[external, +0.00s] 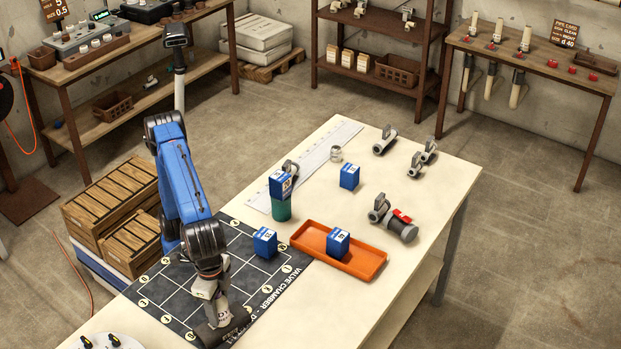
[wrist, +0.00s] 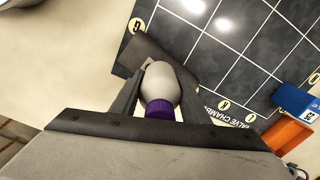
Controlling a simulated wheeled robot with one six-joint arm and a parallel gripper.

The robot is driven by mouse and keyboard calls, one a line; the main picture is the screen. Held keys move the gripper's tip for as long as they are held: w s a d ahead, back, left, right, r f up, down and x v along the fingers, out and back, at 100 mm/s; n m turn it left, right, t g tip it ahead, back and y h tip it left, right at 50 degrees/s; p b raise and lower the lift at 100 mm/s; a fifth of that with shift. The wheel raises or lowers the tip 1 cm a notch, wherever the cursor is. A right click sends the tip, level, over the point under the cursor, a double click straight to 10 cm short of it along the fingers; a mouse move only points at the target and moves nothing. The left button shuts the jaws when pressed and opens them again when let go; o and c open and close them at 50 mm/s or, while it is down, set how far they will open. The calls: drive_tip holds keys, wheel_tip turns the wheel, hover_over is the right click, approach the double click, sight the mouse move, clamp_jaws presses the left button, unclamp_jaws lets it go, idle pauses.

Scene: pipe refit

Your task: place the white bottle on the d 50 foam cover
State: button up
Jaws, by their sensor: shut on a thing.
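My gripper (external: 222,300) is low over the near part of the dark grid mat (external: 178,303). In the wrist view my gripper (wrist: 160,82) is shut on the white bottle (wrist: 159,78), which has a purple end toward the gripper. A dark curved piece (wrist: 148,56) lies just beyond the bottle; the external view shows a dark tube-like piece (external: 224,328) beneath my gripper. I read no size on it, so I cannot tell whether it is the d 50 foam cover. I cannot tell whether the bottle touches it.
An orange tray (external: 300,240) holds a blue box (external: 338,243). Another blue box (external: 265,242) stands on the mat, and one (external: 283,184) sits on a green cylinder (external: 282,211). Grey pipe fittings (external: 385,140) lie farther back. A white plate (external: 100,341) is at the near-left corner.

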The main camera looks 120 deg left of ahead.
drive_tip(key=o, duration=1.2)
drive_tip(key=shift+f, duration=0.1)
wheel_tip(320, 180, up, 12)
drive_tip(key=shift+f, duration=0.1)
drive_tip(key=shift+r, duration=0.25)
